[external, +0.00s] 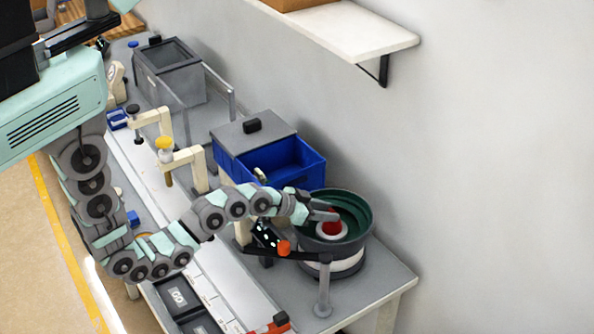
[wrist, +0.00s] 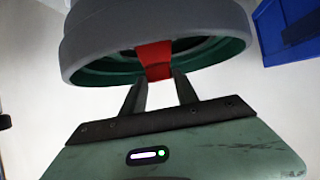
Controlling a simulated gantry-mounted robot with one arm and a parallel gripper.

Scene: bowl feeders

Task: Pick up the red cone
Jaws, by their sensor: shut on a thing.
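The red cone (external: 331,225) is in the green bowl feeder (external: 366,213), above a pale round centre piece, in the external view. In the wrist view the red cone (wrist: 154,58) shows between my fingertips, in front of the green inside of the bowl (wrist: 225,55). My gripper (external: 318,212) reaches over the bowl's left rim and is shut on the red cone. It also shows in the wrist view (wrist: 159,84), with a finger on each side of the cone's lower part. I cannot tell whether the cone still touches the centre piece.
A blue bin (external: 290,163) stands just behind the bowl, and a grey box (external: 170,75) is farther back. Pale clamp-like stands (external: 190,158) are left of the bin. A post (external: 323,290) stands in front of the bowl. The wall is close on the right, with a shelf (external: 350,33) above.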

